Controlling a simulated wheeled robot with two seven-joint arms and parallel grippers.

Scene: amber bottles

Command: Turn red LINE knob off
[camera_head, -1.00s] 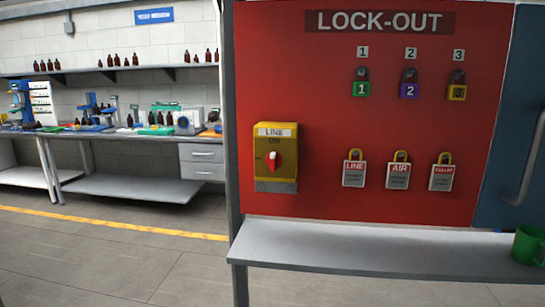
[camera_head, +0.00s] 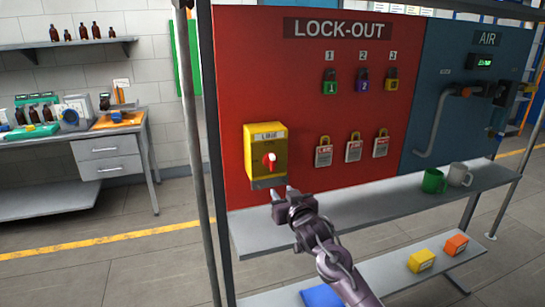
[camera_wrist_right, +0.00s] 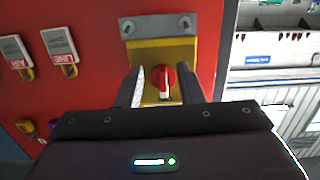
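The red LINE knob (camera_head: 269,161) sits on the front of a yellow box (camera_head: 265,140) on the red lock-out board. Its pale handle bar stands out from the red disc. In the right wrist view the knob (camera_wrist_right: 163,83) shows between my two fingers, upside down. My right gripper (camera_head: 282,190) is open, just below and in front of the box. Its fingers (camera_wrist_right: 162,85) appear on either side of the knob, and I see no clear contact. My left gripper is not in view.
Padlocks 1, 2 and 3 (camera_head: 362,84) hang on the board, with LINE (camera_head: 324,156), AIR and a third tag lock below. A grey shelf (camera_head: 390,207) runs under the board, carrying a green mug (camera_head: 433,181) and a grey mug (camera_head: 459,175). A metal post (camera_head: 192,120) stands left.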

